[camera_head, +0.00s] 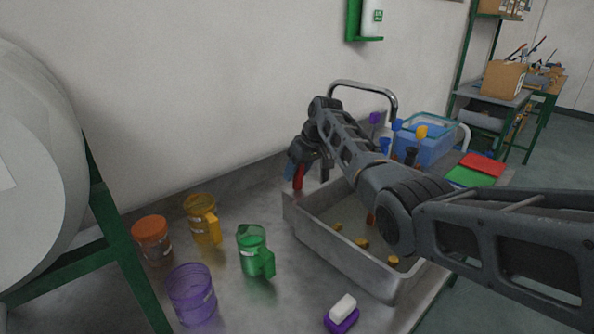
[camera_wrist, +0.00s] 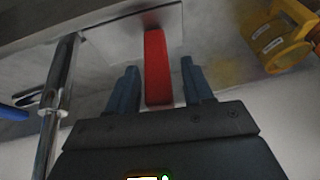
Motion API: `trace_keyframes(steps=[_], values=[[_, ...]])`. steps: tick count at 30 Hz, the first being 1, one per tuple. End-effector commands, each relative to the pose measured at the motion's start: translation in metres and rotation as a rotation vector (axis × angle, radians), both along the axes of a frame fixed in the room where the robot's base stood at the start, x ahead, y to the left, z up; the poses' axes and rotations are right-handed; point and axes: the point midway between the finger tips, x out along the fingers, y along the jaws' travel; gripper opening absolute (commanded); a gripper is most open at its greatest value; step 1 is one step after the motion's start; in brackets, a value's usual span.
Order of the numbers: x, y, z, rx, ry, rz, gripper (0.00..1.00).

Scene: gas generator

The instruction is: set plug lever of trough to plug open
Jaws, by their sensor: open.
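A red plug lever (camera_head: 298,177) stands at the back left end of the grey metal trough (camera_head: 330,252). In the wrist view the red lever (camera_wrist: 157,68) rises from a pale plate (camera_wrist: 106,38) and sits between my two fingers. My gripper (camera_wrist: 160,86) is open, with a narrow gap visible on both sides of the lever. In the head view my gripper (camera_head: 297,163) is at the lever and partly hides it. My arm covers the trough's right part and back, so its plug is not clearly visible.
A chrome faucet (camera_head: 374,86) curves over the trough; a chrome pipe (camera_wrist: 55,105) is left of my fingers in the wrist view. A yellow mug (camera_head: 203,220), green mug (camera_head: 253,250), purple cup (camera_head: 191,294) and orange container (camera_head: 153,238) stand on the counter to the left.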

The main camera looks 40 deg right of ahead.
Motion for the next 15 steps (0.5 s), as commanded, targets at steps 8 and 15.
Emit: trace_keyframes(steps=[8, 15], values=[[-0.0002, 0.0000, 0.0002, 0.000, 0.000, 0.000, 0.35], [-0.0002, 0.0000, 0.0002, 0.000, 0.000, 0.000, 0.12]])
